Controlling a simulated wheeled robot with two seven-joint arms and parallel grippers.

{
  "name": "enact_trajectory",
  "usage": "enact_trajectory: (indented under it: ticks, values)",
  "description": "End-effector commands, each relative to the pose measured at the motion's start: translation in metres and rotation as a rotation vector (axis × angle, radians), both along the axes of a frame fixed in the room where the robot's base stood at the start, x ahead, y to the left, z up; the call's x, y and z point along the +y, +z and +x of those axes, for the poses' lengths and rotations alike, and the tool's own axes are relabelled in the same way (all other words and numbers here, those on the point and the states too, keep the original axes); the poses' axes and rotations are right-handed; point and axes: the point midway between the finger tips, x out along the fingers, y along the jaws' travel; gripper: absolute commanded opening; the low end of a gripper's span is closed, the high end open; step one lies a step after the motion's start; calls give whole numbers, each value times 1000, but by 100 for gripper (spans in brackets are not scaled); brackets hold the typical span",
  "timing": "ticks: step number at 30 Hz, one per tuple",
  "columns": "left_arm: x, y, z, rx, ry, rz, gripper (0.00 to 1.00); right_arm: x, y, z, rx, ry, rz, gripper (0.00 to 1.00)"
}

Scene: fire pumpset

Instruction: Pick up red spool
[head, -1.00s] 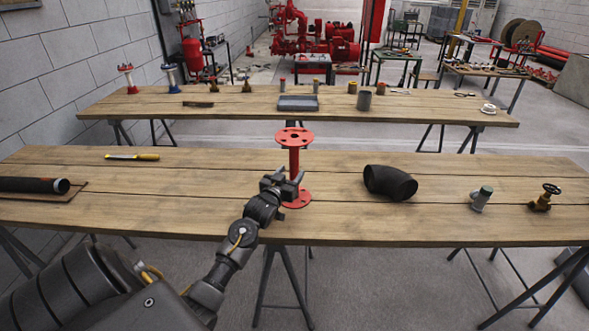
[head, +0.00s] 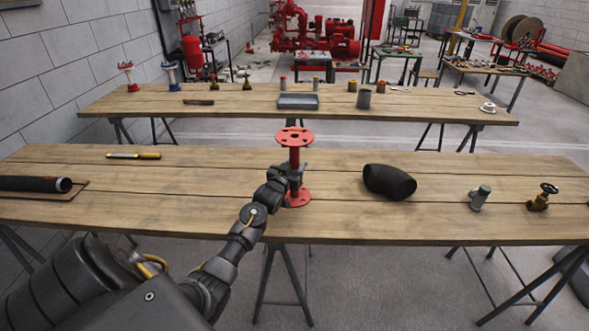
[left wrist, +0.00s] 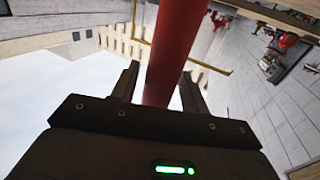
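The red spool (head: 294,166) stands upright on the near wooden table, with a round holed flange at its top and another at its base. My left gripper (head: 296,172) is at the spool's stem, between the two flanges. In the left wrist view the red stem (left wrist: 172,50) runs between the two dark fingers (left wrist: 160,88). A narrow gap shows between the left-hand finger and the stem, and the other finger is close to or touching it. The fingers look open around the stem. My right gripper is not in view.
On the near table (head: 225,180) lie a black pipe elbow (head: 388,182), a grey-green fitting (head: 480,197), a brass valve (head: 543,196), a yellow-handled tool (head: 134,155) and a black pipe (head: 35,184). A second table (head: 230,102) behind holds several small parts.

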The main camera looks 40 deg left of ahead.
Motion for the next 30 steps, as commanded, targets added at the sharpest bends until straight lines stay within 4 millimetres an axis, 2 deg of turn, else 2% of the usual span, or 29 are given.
enact_trajectory:
  ticks: [1,10,30]
  values:
    - [0,0,0,0,0,0,38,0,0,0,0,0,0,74]
    - [0,0,0,0,0,0,0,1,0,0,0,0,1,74]
    - [0,0,0,1,0,-1,0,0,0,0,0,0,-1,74]
